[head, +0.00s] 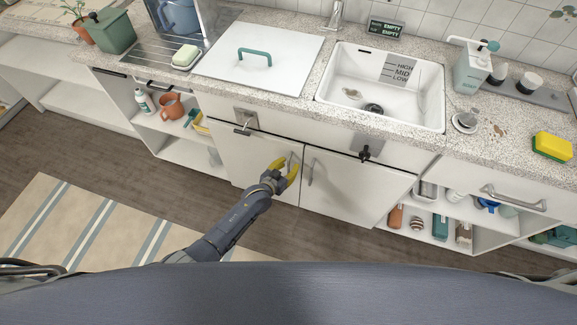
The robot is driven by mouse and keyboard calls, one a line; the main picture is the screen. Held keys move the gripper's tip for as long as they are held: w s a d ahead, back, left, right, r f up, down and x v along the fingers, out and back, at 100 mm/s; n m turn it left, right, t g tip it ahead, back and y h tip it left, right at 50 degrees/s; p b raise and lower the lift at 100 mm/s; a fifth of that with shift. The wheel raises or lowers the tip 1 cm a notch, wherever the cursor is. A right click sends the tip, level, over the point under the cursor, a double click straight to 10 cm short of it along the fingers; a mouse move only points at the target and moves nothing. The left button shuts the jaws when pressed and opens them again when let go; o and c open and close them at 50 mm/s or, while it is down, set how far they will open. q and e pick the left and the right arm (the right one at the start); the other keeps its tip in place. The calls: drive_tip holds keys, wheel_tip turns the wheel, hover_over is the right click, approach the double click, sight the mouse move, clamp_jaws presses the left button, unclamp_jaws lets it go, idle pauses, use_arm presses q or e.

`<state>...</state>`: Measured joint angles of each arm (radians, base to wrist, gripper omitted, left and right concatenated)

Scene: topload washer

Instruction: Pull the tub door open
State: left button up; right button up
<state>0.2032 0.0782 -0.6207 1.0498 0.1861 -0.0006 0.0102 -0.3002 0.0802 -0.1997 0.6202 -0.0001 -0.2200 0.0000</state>
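A white square lid (225,66) with a teal handle (254,57) lies flat in the counter, left of the sink; it looks like the tub door, and it is shut. My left gripper (286,168) has yellow fingers. It is well below and in front of the lid, by the handle of the left white cabinet door (250,160) under the counter. Its fingers look spread apart, with nothing clearly held between them. I cannot tell whether it touches that cabinet handle. My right gripper is not in view.
A white sink (385,85) with a tap is right of the lid. A drying rack with a soap bar (185,55) and a green bin (110,32) are left. A soap dispenser (472,68) and a yellow sponge (552,147) are right. Open shelves flank the cabinet doors.

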use_arm(q)
drive_tip(key=shift+c, duration=0.3)
clamp_jaws()
idle(0.4)
